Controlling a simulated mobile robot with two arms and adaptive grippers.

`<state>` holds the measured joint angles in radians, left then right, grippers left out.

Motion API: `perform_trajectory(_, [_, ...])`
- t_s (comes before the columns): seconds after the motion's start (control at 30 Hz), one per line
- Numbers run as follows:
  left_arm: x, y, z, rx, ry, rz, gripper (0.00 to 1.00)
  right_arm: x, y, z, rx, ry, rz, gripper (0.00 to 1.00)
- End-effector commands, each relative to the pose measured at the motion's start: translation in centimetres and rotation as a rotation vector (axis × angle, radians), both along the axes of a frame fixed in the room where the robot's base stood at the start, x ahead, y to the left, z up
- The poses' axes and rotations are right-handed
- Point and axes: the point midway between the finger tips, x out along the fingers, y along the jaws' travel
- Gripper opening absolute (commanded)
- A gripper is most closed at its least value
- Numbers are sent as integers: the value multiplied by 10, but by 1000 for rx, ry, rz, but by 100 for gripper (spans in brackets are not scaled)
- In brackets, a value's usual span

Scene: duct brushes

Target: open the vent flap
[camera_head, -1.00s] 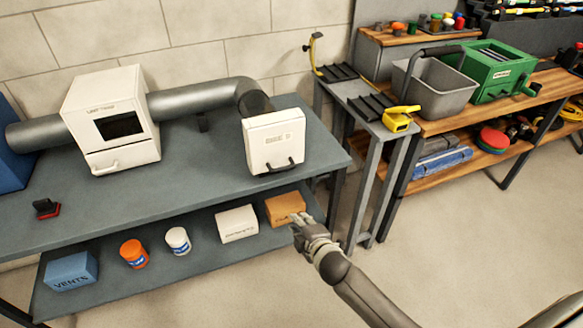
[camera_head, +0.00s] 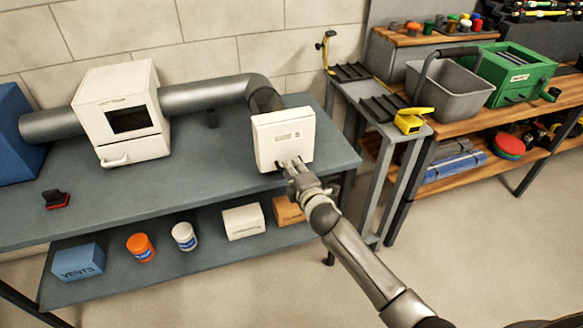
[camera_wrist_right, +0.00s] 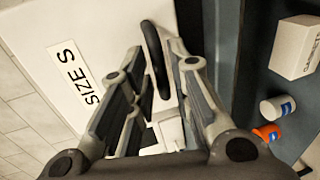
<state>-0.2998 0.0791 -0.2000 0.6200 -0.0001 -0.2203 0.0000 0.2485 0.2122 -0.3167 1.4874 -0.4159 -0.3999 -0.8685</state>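The vent flap (camera_head: 283,137) is a white square panel with a black handle at its lower edge, on the end of the grey duct (camera_head: 205,96). It looks shut. In the right wrist view its white face (camera_wrist_right: 110,30) bears the label "SIZE S", and the black handle (camera_wrist_right: 154,52) lies between my fingers. My right gripper (camera_head: 291,166) is at the handle, in front of the flap's lower edge. In the right wrist view the gripper (camera_wrist_right: 158,75) has its fingers apart on both sides of the handle; contact is unclear. My left gripper is out of view.
A white box unit (camera_head: 120,115) with a dark window sits on the duct at left. The grey bench (camera_head: 215,185) carries a small red-and-black item (camera_head: 56,199). Boxes and jars stand on the shelf below. A narrow stand (camera_head: 375,100) with a yellow tool (camera_head: 410,121) is at right.

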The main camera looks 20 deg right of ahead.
Motion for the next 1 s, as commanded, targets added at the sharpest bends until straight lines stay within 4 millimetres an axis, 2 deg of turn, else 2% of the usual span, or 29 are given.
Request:
perform_trajectory(0.2, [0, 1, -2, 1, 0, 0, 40, 16, 1, -4, 1, 1, 0, 19])
perform_trajectory(0.57, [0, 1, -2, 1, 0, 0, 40, 19, 1, -4, 1, 0, 0, 19])
perform_trajectory(0.7, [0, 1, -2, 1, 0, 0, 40, 19, 1, -4, 1, 1, 0, 1])
perform_trajectory(1.0, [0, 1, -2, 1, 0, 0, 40, 18, 1, -5, 1, 1, 0, 0])
